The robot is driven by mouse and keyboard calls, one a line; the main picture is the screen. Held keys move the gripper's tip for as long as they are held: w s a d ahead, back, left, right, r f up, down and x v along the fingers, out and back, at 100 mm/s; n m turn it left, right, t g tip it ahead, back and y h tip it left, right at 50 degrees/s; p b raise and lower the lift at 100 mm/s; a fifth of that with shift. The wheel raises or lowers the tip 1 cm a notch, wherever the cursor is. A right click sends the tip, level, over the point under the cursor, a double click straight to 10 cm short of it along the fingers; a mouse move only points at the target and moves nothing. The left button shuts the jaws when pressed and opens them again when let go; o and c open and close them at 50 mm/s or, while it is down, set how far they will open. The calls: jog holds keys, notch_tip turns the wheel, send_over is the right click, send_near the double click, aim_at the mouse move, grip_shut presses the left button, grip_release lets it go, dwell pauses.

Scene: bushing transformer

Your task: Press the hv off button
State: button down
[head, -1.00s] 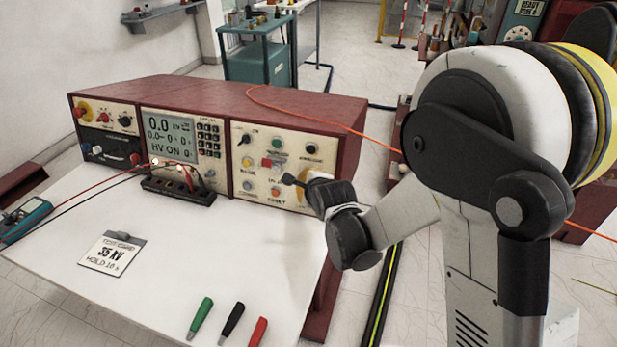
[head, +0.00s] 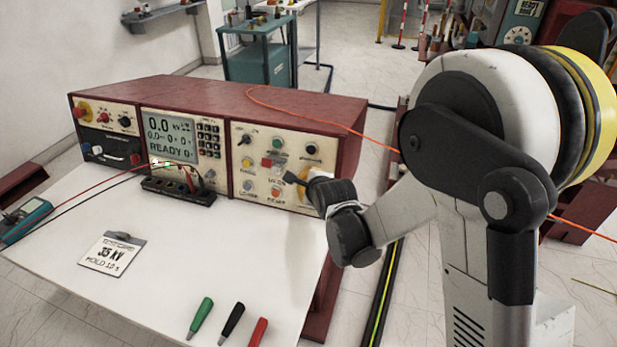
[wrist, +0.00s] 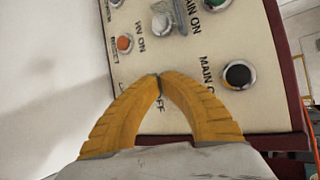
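The red control console (head: 215,92) stands on the white table, with a cream button panel (head: 240,136) on its right side. My gripper (wrist: 160,77) is shut and empty in the wrist view, its yellow fingertips together in front of this panel. The hv off button cannot be made out; a label ending in "FF" shows partly between the fingers. An orange button (wrist: 124,43) and a black button (wrist: 238,75) show either side of the fingers. In the head view my gripper is at the panel's lower right. The display (head: 169,137) reads READY.
A black terminal block (head: 178,190) with red and black leads stands before the console. A test card (head: 112,256), a meter (head: 25,215) and green, black and red probes (head: 232,318) lie on the table. The table's middle is clear.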

jog(key=shift+s, duration=0.1)
dwell(0.3)
jog(key=shift+s+a+r, duration=0.2)
jog(key=shift+s+a, duration=0.05)
jog(key=shift+s, duration=0.45)
jog(key=shift+s, duration=0.1)
jog(key=s, duration=0.1)
jog(key=s+a, duration=0.1)
jog(key=s, duration=0.1)
jog(key=s+r, duration=0.1)
jog(key=shift+s+a, duration=0.2)
jog(key=shift+a, duration=0.15)
dwell(3.0)
